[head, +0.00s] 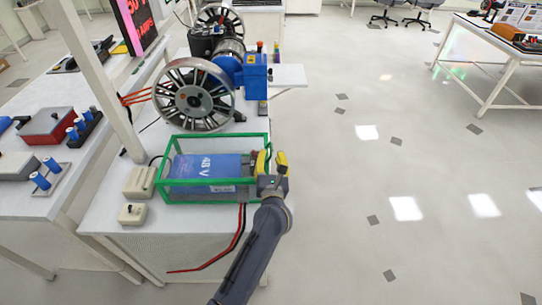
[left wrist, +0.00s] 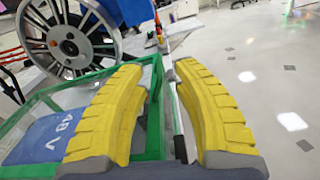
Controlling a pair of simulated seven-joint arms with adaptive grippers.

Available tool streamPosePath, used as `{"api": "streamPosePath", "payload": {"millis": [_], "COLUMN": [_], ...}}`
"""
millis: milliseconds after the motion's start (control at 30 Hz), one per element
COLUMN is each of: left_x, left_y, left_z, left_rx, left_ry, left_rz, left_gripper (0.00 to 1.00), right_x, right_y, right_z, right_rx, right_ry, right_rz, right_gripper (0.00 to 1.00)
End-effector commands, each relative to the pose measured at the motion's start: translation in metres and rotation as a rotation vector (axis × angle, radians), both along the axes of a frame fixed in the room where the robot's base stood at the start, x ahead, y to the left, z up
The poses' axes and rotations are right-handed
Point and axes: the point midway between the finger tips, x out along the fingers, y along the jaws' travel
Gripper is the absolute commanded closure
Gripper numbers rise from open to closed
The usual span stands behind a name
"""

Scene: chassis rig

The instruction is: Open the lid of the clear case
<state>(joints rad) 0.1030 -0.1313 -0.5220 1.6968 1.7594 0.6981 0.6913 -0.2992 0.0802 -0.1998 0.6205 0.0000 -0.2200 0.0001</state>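The clear case (head: 212,136) has green edges and transparent walls, with a blue 48 V battery (head: 205,167) inside. It stands on the near end of the white bench, and its lid looks shut. My left gripper (head: 271,160) is at the case's right side, its yellow fingers apart. In the left wrist view the open gripper (left wrist: 163,72) has one finger over the case's green right edge (left wrist: 152,130) and the other outside it. I cannot tell whether either finger touches. Nothing is seen held. My right gripper is not in view.
A spoked wheel (head: 194,95) with a blue motor unit (head: 255,72) stands behind the case. Small beige boxes (head: 140,182) sit to its left. Red and black cables (head: 236,232) hang at the bench front. Open floor (head: 360,190) lies to the right.

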Motion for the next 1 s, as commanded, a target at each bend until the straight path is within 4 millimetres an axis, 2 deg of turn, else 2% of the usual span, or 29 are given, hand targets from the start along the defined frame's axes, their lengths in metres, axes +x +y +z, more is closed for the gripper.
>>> {"api": "streamPosePath", "payload": {"millis": [167,500,767,1000], "left_x": [0.0067,0.0076,0.0075,0.0069], "left_y": [0.0002,0.0004,0.0005,-0.0011], "left_z": [0.0000,-0.0001,0.0001,-0.0004], "left_rx": [-0.001,-0.001,-0.001,-0.002], "left_ry": [0.000,0.000,0.000,0.001], "left_rz": [0.000,0.000,0.000,-0.003], "left_gripper": [0.71,0.70,1.00,1.00], "right_x": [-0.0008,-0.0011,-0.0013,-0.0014], "right_y": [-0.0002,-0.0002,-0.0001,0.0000], "right_z": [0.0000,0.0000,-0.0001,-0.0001], "right_rx": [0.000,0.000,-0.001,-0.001], "right_ry": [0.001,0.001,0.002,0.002], "right_rz": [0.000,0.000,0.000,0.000], "right_gripper": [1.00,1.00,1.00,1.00]}}
